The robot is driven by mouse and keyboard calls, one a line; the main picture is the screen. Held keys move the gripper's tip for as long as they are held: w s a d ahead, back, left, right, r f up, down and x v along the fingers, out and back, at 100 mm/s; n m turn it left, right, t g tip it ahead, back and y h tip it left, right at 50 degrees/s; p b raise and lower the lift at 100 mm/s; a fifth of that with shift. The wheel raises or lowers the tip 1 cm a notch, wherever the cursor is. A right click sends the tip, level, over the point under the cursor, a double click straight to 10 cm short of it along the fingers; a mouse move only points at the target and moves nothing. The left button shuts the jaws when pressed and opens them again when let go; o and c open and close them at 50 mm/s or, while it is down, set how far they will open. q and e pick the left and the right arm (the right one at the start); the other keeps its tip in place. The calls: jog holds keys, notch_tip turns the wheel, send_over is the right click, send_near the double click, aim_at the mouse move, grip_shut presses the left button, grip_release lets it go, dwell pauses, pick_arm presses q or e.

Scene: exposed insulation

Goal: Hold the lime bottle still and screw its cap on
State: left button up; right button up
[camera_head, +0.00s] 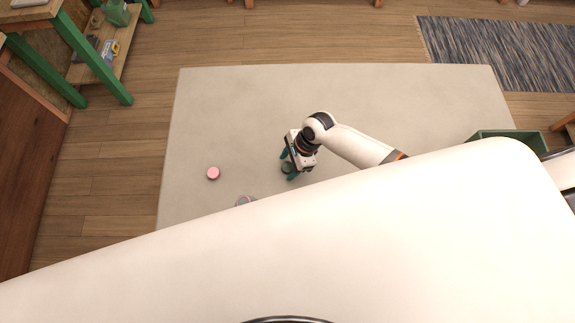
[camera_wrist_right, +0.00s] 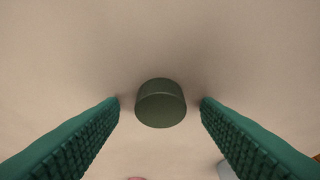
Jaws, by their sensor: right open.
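A short dark green round piece, which looks like a cap, stands on the table between the fingers of my right gripper (camera_head: 287,166); it shows clearly in the right wrist view (camera_wrist_right: 160,104). The two teal fingers are open, one on each side of it, with a gap on both sides. No lime bottle can be made out in either view. My left gripper is not in view; a large pale part of my own body covers the near side of the table in the head view.
A pink round piece (camera_head: 213,173) lies on the pale table (camera_head: 225,100) to the left. A grey object (camera_head: 244,201) is partly hidden at the near side. A green bin (camera_head: 508,136) stands at the right edge. The far table is clear.

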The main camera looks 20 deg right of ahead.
aim_at(289, 166)
jog(key=shift+c, duration=0.2)
jog(key=c, duration=1)
jog(key=shift+r, duration=0.1)
notch_tip(289, 166, up, 10)
jog(key=shift+f, duration=0.1)
